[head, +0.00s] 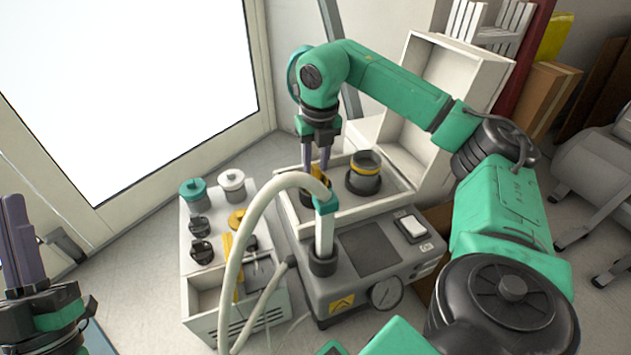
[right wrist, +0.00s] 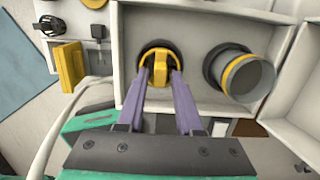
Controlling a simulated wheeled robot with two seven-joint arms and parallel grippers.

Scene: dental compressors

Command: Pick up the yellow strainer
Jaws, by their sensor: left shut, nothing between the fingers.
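The yellow strainer (right wrist: 160,67) sits in a round dark opening in the left part of a pale tray on the compressor. In the head view the yellow strainer (head: 318,182) is partly hidden by my right gripper (head: 317,172). My right gripper points down, and its two purple fingers (right wrist: 161,78) stand on either side of the strainer's raised yellow middle. I cannot tell whether both fingers press on it. My left gripper (head: 20,225) is shut and empty at the far left edge, away from the compressor.
A dark cup with a yellow band (head: 365,172) stands right of the strainer. A pale hose (head: 257,215) arches in front. A white box with knobs and caps (head: 205,285) stands left. A raised white lid (head: 425,105) stands behind the tray.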

